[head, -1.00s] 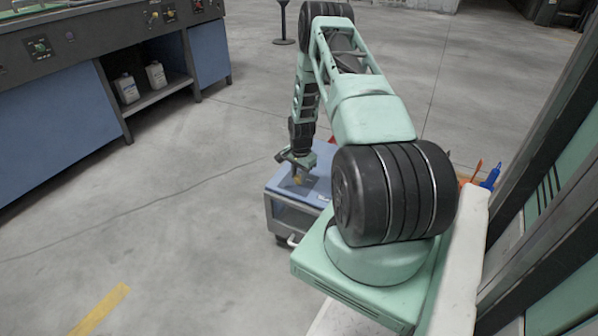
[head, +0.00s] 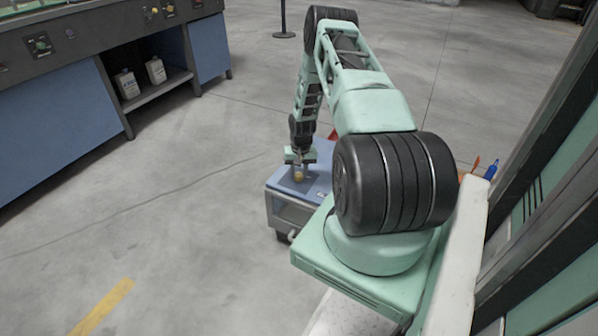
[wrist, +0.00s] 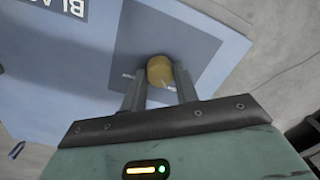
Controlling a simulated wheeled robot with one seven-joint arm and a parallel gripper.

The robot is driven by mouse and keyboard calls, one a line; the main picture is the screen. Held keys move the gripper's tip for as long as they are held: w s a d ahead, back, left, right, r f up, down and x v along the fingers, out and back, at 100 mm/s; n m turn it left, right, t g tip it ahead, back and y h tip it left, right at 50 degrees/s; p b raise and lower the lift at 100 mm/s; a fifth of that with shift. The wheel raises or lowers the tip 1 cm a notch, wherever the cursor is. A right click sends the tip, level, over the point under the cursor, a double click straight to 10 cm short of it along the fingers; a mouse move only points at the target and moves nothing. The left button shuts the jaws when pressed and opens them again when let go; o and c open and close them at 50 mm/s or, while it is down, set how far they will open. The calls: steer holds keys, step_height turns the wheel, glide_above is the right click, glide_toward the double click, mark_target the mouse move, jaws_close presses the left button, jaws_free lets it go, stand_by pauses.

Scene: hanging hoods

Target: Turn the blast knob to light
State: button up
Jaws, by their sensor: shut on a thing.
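The blast knob (wrist: 159,69) is a small yellow-brown knob on a dark blue-grey square of a light blue panel (wrist: 225,50). Part of a white word starting "BLA" shows at the panel's top left in the wrist view. My gripper (wrist: 160,84) is shut on the knob, one finger at each side. Small white marks show on the square to the left of the knob and by the right finger. In the head view my gripper (head: 299,165) points down at the knob (head: 299,176) on top of the blue box-like unit (head: 285,206). The knob's pointer cannot be made out.
A long blue bench (head: 60,130) with knobs on its dark front stands at the left, with two pale jugs (head: 128,84) on its shelf. A post base (head: 284,34) stands at the back. Dark framework (head: 540,150) rises at the right. Open concrete floor lies between.

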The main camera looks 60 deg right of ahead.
mark_target(301, 174)
steer(key=shift+n, duration=0.5)
steer(key=o, duration=1)
steer(key=shift+c, duration=0.2)
step_height(301, 174, up, 17)
steer(key=p, duration=0.3)
steer(key=shift+s+d+r+p, duration=0.2)
steer(key=shift+s+d+p, duration=0.1)
steer(key=shift+s+p, duration=0.1)
steer(key=shift+w, duration=0.15)
